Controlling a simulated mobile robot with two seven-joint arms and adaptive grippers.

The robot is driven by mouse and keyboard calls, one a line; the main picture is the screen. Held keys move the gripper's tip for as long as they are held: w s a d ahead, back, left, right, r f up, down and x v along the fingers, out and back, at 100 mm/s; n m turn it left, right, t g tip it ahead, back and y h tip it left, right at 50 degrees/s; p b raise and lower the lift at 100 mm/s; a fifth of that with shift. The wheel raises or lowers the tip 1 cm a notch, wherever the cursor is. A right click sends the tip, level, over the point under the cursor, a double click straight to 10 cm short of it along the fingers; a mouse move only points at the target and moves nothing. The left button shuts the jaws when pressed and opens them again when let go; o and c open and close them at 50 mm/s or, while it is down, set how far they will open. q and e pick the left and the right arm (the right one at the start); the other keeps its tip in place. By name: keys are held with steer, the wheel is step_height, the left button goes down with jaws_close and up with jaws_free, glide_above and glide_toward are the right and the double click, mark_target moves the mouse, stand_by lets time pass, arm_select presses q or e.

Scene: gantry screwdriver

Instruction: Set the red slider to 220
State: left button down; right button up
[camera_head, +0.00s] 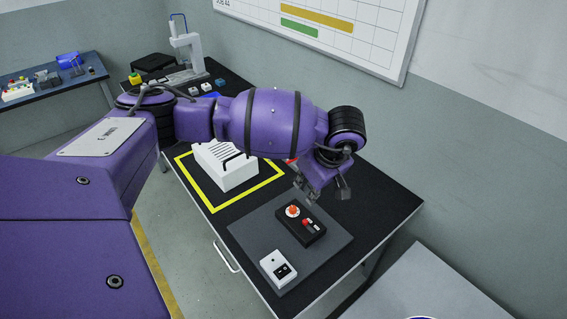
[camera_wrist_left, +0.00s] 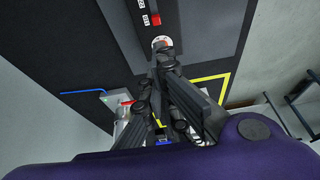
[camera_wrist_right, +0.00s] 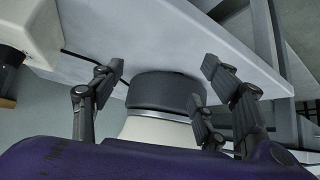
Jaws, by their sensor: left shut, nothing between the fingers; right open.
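A black control box (camera_head: 315,231) lies on a grey mat (camera_head: 333,243) on the table. It carries a red slider (camera_head: 307,223) and a round orange-red knob with a pale rim (camera_head: 292,211). In the left wrist view the red slider (camera_wrist_left: 156,18) is at the top, just beyond the knob (camera_wrist_left: 161,43). Small display windows (camera_wrist_left: 146,19) are beside it, their figures too small to read. My left gripper (camera_head: 322,192) is shut and empty above the far side of the box, fingertips near the knob in the left wrist view (camera_wrist_left: 165,58). My right gripper (camera_wrist_right: 161,68) is open and empty, away from the box.
A white slotted rack (camera_head: 226,168) stands inside a yellow outline behind my left arm. A pale table (camera_head: 430,290) is at the lower right. The mat right of the control box is clear.

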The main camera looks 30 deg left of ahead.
mark_target(295, 209)
steer(key=shift+s, duration=0.1)
arm_select(q)
steer(key=x, duration=1)
steer(key=shift+f, duration=0.1)
arm_select(e)
steer(key=shift+r, duration=0.1)
